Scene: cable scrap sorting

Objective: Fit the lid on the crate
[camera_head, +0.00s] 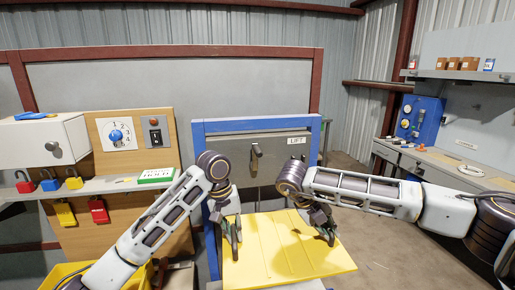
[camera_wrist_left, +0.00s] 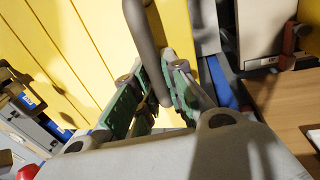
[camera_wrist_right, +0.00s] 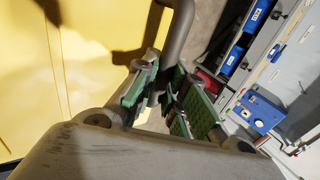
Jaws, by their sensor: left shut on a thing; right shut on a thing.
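A yellow lid (camera_head: 280,258) with raised ribs lies roughly level in the lower middle of the head view. It also fills much of the left wrist view (camera_wrist_left: 85,50) and the right wrist view (camera_wrist_right: 80,90). My left gripper (camera_head: 236,240) is shut on a grey bar handle (camera_wrist_left: 148,50) at the lid's left side. My right gripper (camera_head: 326,232) is shut on a second grey bar handle (camera_wrist_right: 178,35) at its right side. I cannot clearly see the crate or what is under the lid.
A blue frame with a grey panel and a "LIFT" label (camera_head: 297,141) stands behind the lid. A yellow bin (camera_head: 60,276) is at lower left. A shelf with padlocks (camera_head: 50,184) is on the left. A workbench with a blue box (camera_head: 418,118) is on the right.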

